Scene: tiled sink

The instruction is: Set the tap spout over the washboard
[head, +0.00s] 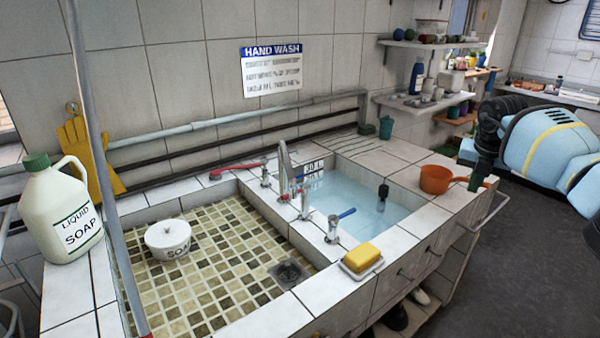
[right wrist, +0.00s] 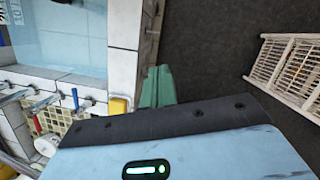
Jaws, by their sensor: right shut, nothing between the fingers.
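The chrome gooseneck tap spout (head: 283,165) rises near the divider between the two basins. A blue lever (head: 347,213) and a red lever (head: 235,168) sit near it. Which basin the spout's mouth faces is too small to tell. A grooved strip (head: 350,144) lies behind the water basin; I cannot tell whether it is the washboard. My left gripper is not in view.
The right basin (head: 350,200) holds water; the left one (head: 215,250) is mosaic-tiled, with a white soap pot (head: 168,240). An orange pan (head: 437,179) and a yellow sponge (head: 361,257) stand on the rim. A soap jug (head: 62,212) stands left.

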